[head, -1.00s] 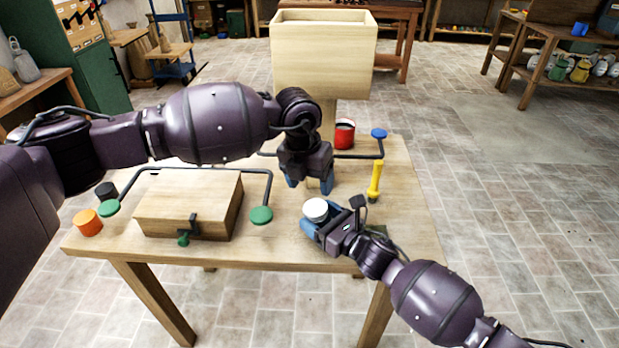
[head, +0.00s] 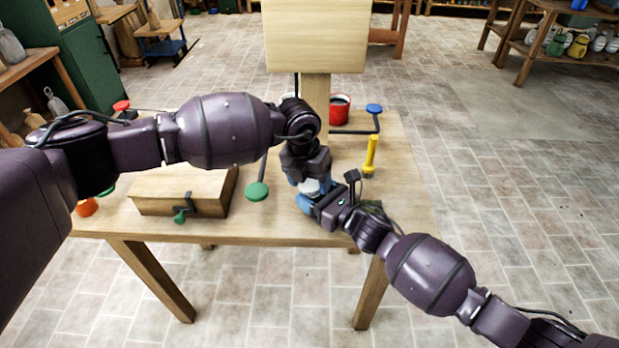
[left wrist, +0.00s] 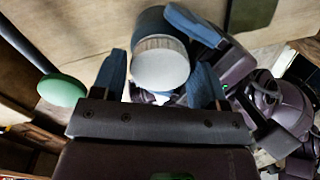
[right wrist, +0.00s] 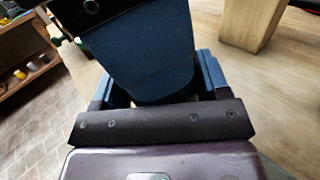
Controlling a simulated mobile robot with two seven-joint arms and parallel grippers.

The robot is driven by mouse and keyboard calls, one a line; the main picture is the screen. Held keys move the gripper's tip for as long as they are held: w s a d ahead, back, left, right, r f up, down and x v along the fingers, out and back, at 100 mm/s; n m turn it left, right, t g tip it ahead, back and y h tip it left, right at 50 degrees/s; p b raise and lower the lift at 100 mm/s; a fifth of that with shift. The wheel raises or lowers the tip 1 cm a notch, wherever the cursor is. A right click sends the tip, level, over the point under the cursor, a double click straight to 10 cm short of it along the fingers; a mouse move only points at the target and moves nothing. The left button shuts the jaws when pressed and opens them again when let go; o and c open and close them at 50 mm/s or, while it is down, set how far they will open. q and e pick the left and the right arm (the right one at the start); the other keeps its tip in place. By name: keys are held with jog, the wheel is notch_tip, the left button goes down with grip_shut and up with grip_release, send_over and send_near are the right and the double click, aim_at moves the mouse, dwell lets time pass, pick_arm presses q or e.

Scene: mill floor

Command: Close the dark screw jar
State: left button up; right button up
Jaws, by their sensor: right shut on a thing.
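The dark screw jar (left wrist: 150,20) shows in the left wrist view as a dark blue-grey body with a pale, whitish round lid (left wrist: 160,63) on its end. Whether the lid is screwed tight cannot be told. My right gripper (head: 309,203) is shut on the jar body near the table's front right. My left gripper (head: 310,184) points down right over the jar. Its fingers are open on both sides of the lid, with gaps showing in the left wrist view (left wrist: 160,85).
The table (head: 270,220) bears a wooden box (head: 180,192) with a green-knobbed latch, an orange thing (head: 86,207), a yellow handle (head: 370,156), a red can (head: 340,109) and a blue-knobbed rod (head: 374,108). A wooden post with a box top (head: 316,35) stands behind.

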pick_arm(q)
jog(key=c, duration=0.7)
jog(key=shift+o, duration=0.2)
jog(key=m, duration=0.6)
jog(key=o, duration=1)
jog(key=shift+s+a+r, duration=0.1)
jog(key=shift+a+r, duration=0.05)
jog(key=shift+r, duration=1)
jog(key=shift+s+a+r, duration=0.1)
jog(key=shift+a+r, duration=0.05)
jog(key=shift+r, duration=0.95)
jog(key=shift+w, duration=0.1)
